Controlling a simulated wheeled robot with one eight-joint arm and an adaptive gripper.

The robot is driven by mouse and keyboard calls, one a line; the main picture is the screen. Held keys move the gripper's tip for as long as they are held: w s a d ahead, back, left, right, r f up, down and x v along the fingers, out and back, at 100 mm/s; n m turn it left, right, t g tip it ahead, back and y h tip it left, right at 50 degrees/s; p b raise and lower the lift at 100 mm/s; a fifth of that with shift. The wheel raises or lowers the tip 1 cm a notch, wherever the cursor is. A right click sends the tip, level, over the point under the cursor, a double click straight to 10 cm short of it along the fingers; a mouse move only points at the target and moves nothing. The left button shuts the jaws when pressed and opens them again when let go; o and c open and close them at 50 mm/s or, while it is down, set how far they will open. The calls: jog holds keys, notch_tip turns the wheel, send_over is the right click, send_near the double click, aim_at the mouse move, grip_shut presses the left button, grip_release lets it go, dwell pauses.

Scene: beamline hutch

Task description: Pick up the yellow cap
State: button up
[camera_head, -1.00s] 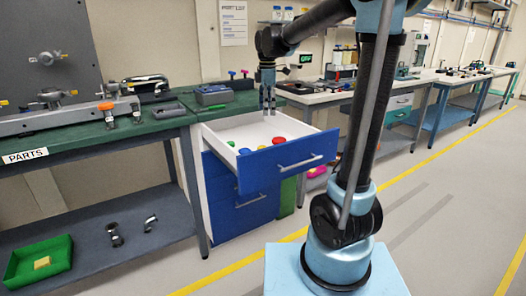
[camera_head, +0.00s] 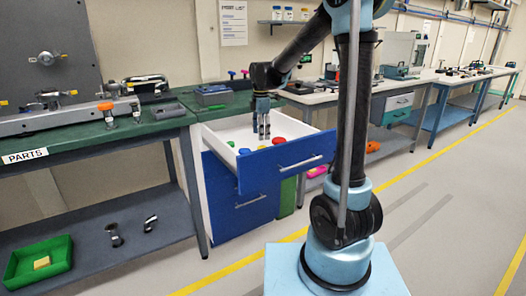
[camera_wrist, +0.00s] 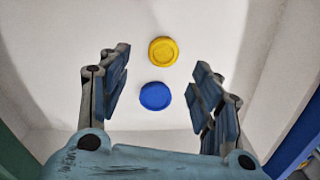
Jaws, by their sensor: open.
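The yellow cap (camera_wrist: 163,51) lies flat on the white floor of the open drawer (camera_head: 213,136) in the wrist view. A round blue cap (camera_wrist: 155,96) lies just below it in that view, apart from it. My gripper (camera_wrist: 160,66) is open and empty, with its two fingers to the left and right of the caps. In the head view my gripper (camera_head: 264,133) points down into the drawer. I cannot clearly make out the yellow cap there; the fingers are in front of that part of the drawer.
A red cap (camera_head: 279,140) and a green cap (camera_head: 231,143) also lie in the drawer. The drawer's blue front (camera_head: 290,162) and white side walls surround the fingers. A green-topped bench (camera_head: 90,141) stands at left, and a grey device (camera_head: 213,95) sits behind the drawer.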

aim_at(261, 147)
jog(key=shift+s+f, duration=0.15)
jog(key=shift+f, duration=2.9)
jog(key=c, duration=0.8)
